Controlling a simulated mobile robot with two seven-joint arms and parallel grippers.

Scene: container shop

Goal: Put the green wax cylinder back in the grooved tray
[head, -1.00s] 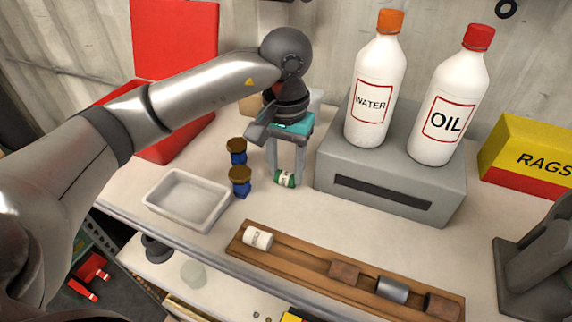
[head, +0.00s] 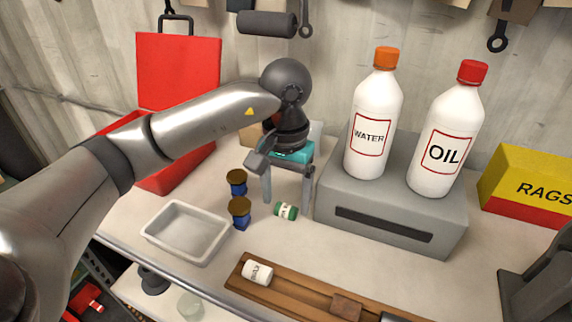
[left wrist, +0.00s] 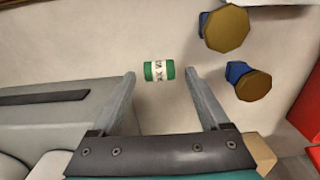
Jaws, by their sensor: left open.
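The green wax cylinder (head: 286,211), with a white label band, lies on its side on the bench left of the grey box. My left gripper (head: 287,201) is open and points down over it. In the left wrist view, the cylinder (left wrist: 159,71) appears between the fingertips (left wrist: 160,72), with a gap on each side. The wooden grooved tray (head: 301,295) is at the front of the bench, partly cut off below. My right gripper is out of view.
Two blue jars with brown lids (head: 239,213) stand close left of the cylinder. A white basin (head: 187,232) is further left. The grey box (head: 390,212) carries the water (head: 373,118) and oil (head: 446,135) bottles. Clear bench lies between cylinder and tray.

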